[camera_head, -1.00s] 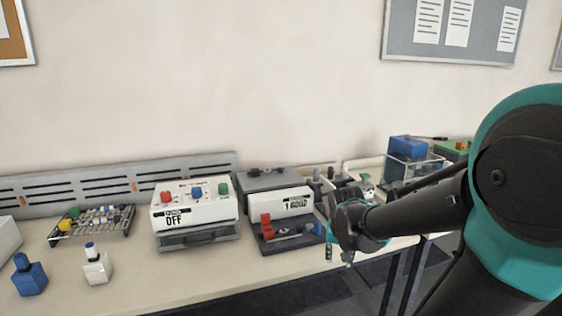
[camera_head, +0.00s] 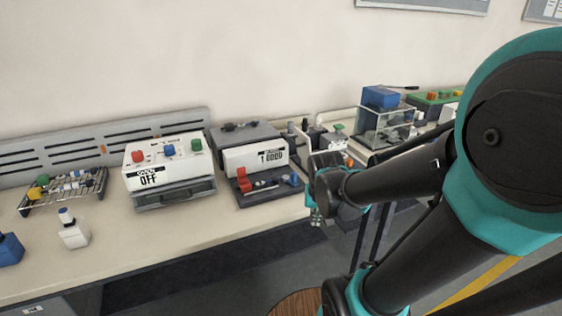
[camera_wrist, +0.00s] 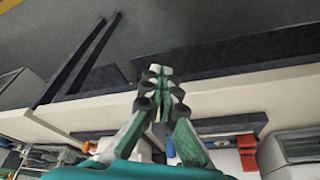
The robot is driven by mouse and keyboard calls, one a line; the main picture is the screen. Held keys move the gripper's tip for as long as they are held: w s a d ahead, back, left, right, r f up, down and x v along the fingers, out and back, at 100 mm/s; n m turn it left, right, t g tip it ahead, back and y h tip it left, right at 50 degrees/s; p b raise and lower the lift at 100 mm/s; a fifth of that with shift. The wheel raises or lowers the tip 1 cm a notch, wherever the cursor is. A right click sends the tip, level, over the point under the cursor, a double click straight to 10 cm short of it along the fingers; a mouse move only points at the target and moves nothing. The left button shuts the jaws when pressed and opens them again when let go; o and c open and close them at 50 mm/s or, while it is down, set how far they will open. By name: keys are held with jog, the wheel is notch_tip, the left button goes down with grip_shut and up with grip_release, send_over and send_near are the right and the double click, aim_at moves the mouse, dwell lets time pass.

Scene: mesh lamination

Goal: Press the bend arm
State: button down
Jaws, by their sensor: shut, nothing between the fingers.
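A dark-based counter device (camera_head: 272,155) with a white display front stands on the bench. On its base are a red block (camera_head: 243,184), a thin metal bar (camera_head: 263,186) and a blue knob (camera_head: 293,179). I cannot tell for sure which of these parts is the bend arm. My gripper (camera_head: 316,217) is shut and empty, to the right of the base and near the bench's front edge, touching nothing that I can see. In the wrist view its fingertips (camera_wrist: 160,72) meet, and the red block (camera_wrist: 246,143) shows to their lower right.
A white box (camera_head: 167,167) with red, blue and green buttons reads OFF, left of the device. A wire rack (camera_head: 63,192) and small bottles stand farther left. A glass tank (camera_head: 386,125) stands to the right. Open floor lies before the bench (camera_head: 150,232).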

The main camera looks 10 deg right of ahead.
jog(key=w+a+r+m+h, duration=0.1)
jog(key=w+a+r+m, duration=0.3)
jog(key=w+a+r, duration=0.2)
jog(key=w+a+r+m+h, duration=0.1)
jog(key=w+a+r+m, duration=0.3)
jog(key=w, duration=0.6)
notch_tip(320, 180, up, 2)
jog(key=shift+w+a+r+g+h, duration=0.15)
jog(key=shift+a+g+h, duration=0.25)
jog(key=shift+a, duration=0.65)
send_near(292, 184)
jog(key=f, duration=0.1)
jog(key=s+a+f, duration=0.1)
jog(key=f, duration=0.2)
jog(key=shift+s+a, duration=0.15)
jog(key=shift+a, duration=0.2)
jog(key=shift+w+d+r, duration=0.1)
jog(key=shift+w+d, duration=0.65)
jog(key=shift+d, duration=0.25)
jog(key=shift+w+d, duration=0.4)
jog(key=shift+d, duration=0.05)
